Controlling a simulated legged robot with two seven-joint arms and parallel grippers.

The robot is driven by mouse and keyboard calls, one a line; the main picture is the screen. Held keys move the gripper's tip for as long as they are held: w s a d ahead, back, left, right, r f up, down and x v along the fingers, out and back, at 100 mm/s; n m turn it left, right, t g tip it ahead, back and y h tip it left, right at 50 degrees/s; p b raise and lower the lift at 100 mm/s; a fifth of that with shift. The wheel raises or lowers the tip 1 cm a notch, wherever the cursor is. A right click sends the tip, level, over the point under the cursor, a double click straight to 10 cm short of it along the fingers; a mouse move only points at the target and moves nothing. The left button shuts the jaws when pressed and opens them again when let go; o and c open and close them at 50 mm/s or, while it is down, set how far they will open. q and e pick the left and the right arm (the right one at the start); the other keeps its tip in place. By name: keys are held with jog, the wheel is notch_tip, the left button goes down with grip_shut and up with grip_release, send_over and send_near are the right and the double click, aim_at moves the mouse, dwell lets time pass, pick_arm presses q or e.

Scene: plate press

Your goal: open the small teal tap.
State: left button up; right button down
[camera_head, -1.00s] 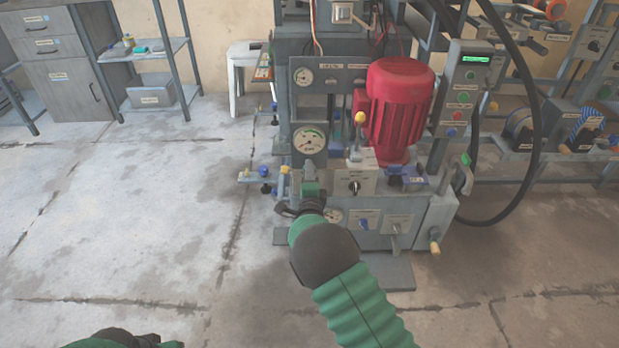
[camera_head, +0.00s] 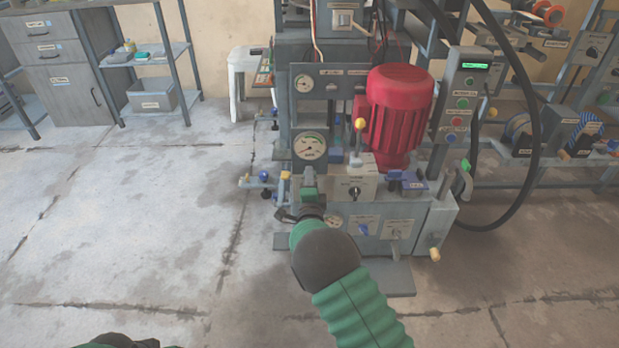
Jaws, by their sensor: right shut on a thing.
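My right gripper (camera_head: 300,208) is at the left front corner of the grey press unit (camera_head: 420,222), beside a low gauge. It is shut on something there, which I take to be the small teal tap. The tap is mostly hidden by the gripper and wrist, so its handle angle cannot be read. A dark green piece shows just above the jaws; I cannot tell if it is part of the tap. Of my left arm only a dark and green part shows at the bottom left edge; its jaws are not seen.
A red motor (camera_head: 399,105), a large dial gauge (camera_head: 310,148) and a yellow-knobbed lever (camera_head: 360,135) stand close to my gripper. Small blue and yellow fittings (camera_head: 264,178) stick out at the left. A black hose (camera_head: 537,130) loops at the right. The floor at left is clear.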

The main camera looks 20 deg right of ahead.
jog(key=shift+s+f+n+p, duration=0.15)
jog(key=shift+n+p, duration=1.8)
jog(key=shift+n, duration=2.35)
jog(key=shift+w+f+n+p, duration=0.15)
jog(key=shift+n+p, duration=1.75)
jog(key=shift+n, duration=2.4)
jog(key=shift+s, duration=0.1)
jog(key=c, duration=1.6)
grip_release()
jog(key=shift+o, duration=0.5)
jog(key=shift+r, duration=0.1)
